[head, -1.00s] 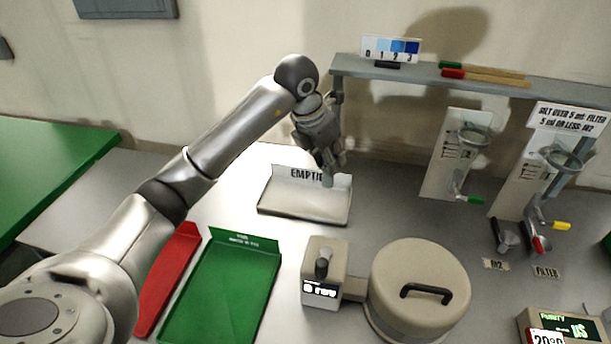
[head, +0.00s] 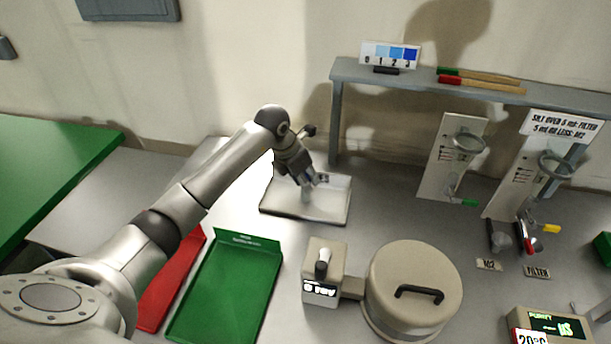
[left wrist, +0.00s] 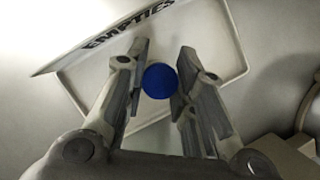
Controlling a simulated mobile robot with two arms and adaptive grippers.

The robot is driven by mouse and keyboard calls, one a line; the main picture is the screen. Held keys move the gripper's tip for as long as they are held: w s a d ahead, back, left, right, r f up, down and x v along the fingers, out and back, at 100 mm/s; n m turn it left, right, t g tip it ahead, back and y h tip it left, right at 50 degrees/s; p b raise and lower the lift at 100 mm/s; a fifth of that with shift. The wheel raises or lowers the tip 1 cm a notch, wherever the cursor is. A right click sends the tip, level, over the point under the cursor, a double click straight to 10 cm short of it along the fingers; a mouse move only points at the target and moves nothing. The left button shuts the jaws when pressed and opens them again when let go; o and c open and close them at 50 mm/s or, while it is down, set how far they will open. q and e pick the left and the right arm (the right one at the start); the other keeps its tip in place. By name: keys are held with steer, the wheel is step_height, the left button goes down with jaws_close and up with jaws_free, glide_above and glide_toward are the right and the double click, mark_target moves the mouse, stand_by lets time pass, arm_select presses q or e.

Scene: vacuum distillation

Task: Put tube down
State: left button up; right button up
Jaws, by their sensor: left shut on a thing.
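My left gripper (head: 312,182) is over the white tray (head: 330,212) in the head view. In the left wrist view its two fingers (left wrist: 160,82) are closed on the tube, whose round blue cap (left wrist: 160,80) shows between the fingertips. The tray's back wall reads "EMPTIES" in the left wrist view (left wrist: 125,28); in the head view my gripper covers that label. My right gripper is not in view.
A green tray (head: 225,295) and a red tray (head: 165,290) lie in front of the white tray. A beige round device with a lidded drum (head: 415,285) stands to the right. A grey shelf (head: 430,85) and filter stands (head: 452,160) are at the back right.

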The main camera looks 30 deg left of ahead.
arm_select(q)
steer(key=o, duration=1)
steer(key=shift+f, duration=0.1)
steer(key=b+v, duration=0.2)
steer(key=v, duration=1)
